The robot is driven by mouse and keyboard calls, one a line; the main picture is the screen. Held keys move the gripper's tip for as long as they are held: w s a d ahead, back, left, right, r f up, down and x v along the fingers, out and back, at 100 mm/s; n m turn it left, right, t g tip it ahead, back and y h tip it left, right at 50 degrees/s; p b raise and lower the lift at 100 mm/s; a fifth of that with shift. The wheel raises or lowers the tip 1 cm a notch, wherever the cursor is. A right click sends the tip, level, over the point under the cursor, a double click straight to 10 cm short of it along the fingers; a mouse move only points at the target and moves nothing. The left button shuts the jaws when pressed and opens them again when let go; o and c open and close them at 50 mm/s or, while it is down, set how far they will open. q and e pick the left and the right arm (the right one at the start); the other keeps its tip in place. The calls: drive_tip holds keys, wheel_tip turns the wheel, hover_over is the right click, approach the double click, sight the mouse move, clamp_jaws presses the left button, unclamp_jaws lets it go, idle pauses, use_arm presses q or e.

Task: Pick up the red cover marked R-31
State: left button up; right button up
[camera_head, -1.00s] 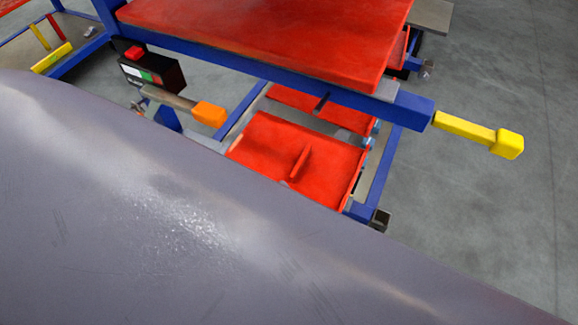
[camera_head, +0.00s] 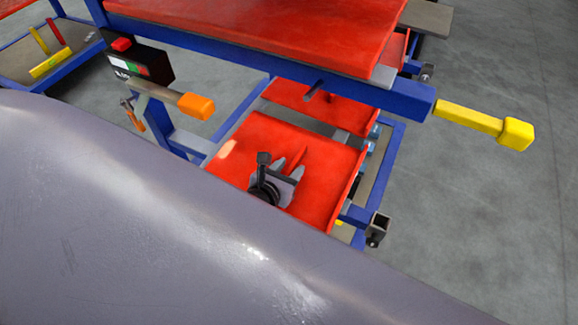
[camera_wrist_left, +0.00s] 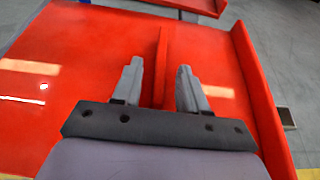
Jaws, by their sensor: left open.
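A red cover (camera_head: 325,170) with an upright rib lies on the lower level of a blue frame. It also fills much of the left wrist view (camera_wrist_left: 80,50). No R-31 marking is readable on it. My left gripper (camera_head: 289,168) is over this cover, its dark mount partly hidden behind the grey surface in front. In the left wrist view its two grey fingers (camera_wrist_left: 160,68) are open, one on each side of the cover's rib (camera_wrist_left: 162,50). I cannot tell whether they touch it. My right gripper is not in view.
A second red panel (camera_head: 300,100) lies behind, and a large red one (camera_head: 250,30) sits above on the blue frame (camera_head: 270,67). A yellow-ended bar (camera_head: 470,118) sticks out right. An orange-tipped lever (camera_head: 196,105) and black control box (camera_head: 138,65) are left. Grey floor is clear right.

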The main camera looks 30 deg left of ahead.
use_arm(q)
drive_tip(key=shift+x, duration=0.9)
clamp_jaws()
idle(0.7)
drive_tip(key=shift+r, duration=0.2)
